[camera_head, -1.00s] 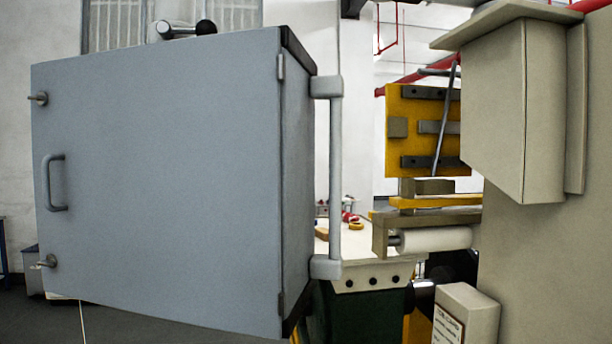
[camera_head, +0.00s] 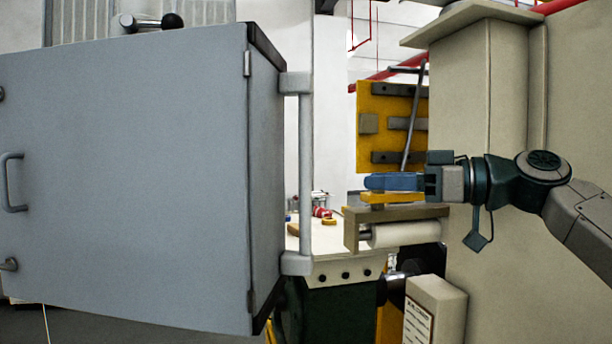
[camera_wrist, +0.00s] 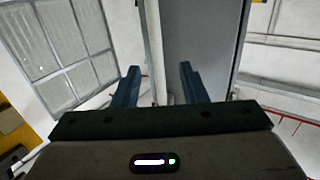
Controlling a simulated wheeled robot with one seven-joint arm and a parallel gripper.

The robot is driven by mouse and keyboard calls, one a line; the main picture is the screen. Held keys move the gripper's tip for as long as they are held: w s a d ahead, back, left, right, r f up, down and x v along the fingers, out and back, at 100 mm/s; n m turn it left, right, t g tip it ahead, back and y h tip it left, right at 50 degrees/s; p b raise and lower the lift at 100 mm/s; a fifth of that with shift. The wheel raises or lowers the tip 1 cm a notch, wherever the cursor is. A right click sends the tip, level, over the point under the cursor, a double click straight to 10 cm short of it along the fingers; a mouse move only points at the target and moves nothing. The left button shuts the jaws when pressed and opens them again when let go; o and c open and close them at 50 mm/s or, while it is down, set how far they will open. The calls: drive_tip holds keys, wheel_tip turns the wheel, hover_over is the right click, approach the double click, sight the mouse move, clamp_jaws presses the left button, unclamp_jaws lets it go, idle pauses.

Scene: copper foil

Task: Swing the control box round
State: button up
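The control box (camera_head: 125,180) is a large blue-grey cabinet filling the left of the head view, door facing me, with a D-handle (camera_head: 12,182) on the door. A pale vertical grab bar (camera_head: 305,175) stands off its right side on two brackets. My gripper (camera_head: 368,182) comes in from the right with blue fingers pointing left at the bar, still apart from it.
A beige housing (camera_head: 490,110) stands behind my arm at right. A yellow panel (camera_head: 375,130), a white roll (camera_head: 405,233) and a white worktop (camera_head: 335,243) lie behind or below the gripper. A small beige box (camera_head: 435,310) stands lower. Open space separates gripper and bar.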

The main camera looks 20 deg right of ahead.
drive_tip(key=p+x, duration=0.2)
drive_tip(key=x, duration=1.1)
drive_tip(key=shift+w+r+p, duration=0.35)
drive_tip(key=shift+w+r, duration=0.1)
drive_tip(key=shift+d, duration=0.1)
drive_tip(key=shift+y, duration=0.3)
clamp_jaws()
